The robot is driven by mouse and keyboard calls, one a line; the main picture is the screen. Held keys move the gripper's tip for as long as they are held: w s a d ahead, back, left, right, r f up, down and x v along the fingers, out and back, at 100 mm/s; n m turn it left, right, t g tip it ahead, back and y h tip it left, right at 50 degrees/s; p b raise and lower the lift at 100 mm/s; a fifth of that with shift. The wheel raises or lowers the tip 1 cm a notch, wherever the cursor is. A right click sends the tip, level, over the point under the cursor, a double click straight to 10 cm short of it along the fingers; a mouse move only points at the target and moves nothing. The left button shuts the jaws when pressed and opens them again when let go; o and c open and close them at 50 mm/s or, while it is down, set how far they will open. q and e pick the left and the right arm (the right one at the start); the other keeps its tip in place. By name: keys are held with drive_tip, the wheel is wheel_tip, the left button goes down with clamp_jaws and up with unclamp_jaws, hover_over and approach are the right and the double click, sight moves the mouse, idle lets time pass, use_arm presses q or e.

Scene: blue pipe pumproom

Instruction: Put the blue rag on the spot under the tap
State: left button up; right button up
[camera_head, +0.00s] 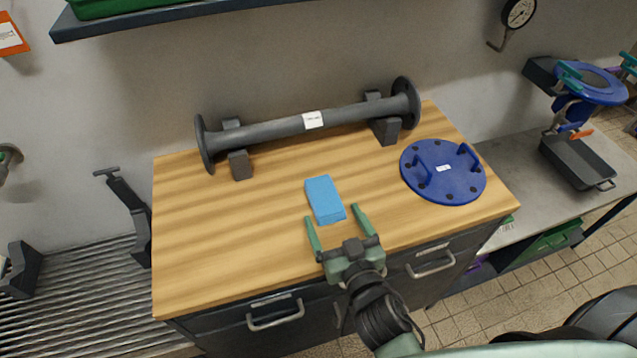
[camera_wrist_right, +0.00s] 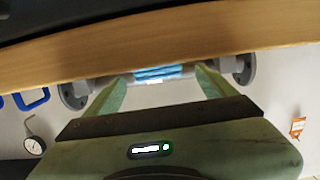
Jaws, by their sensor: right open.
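The blue rag (camera_head: 324,198), a folded light-blue block, lies on the wooden bench top (camera_head: 230,230). My right gripper (camera_head: 332,213) is open, its two green fingers pointing at the near end of the rag. The rag (camera_wrist_right: 157,74) shows between the fingertips (camera_wrist_right: 164,72) in the right wrist view; I cannot tell whether they touch it. A small tap with an orange handle (camera_head: 581,134) is at the far right, above a dark tray (camera_head: 577,162) on a grey counter. The spot under it is not clearly seen. My left gripper is not in view.
A grey flanged pipe (camera_head: 270,130) rests on dark supports at the bench's back. A blue round cover (camera_head: 455,185) with two handles lies right of the rag. A shelf (camera_head: 160,15) overhangs the back. The bench's left front is clear.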

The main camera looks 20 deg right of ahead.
sight(327, 199)
drive_tip(key=shift+w, duration=0.3)
drive_tip(key=shift+w+p, duration=0.5)
drive_tip(key=shift+w, duration=0.65)
drive_tip(key=w, duration=0.2)
drive_tip(key=w+p, duration=0.1)
drive_tip(key=shift+w+f, duration=0.2)
drive_tip(key=shift+w, duration=0.2)
drive_tip(key=shift+w+f, duration=0.15)
drive_tip(key=shift+w, duration=0.3)
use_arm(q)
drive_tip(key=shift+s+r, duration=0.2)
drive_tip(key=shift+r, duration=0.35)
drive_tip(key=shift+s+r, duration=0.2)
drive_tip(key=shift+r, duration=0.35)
use_arm(e)
drive_tip(key=c, duration=1.6)
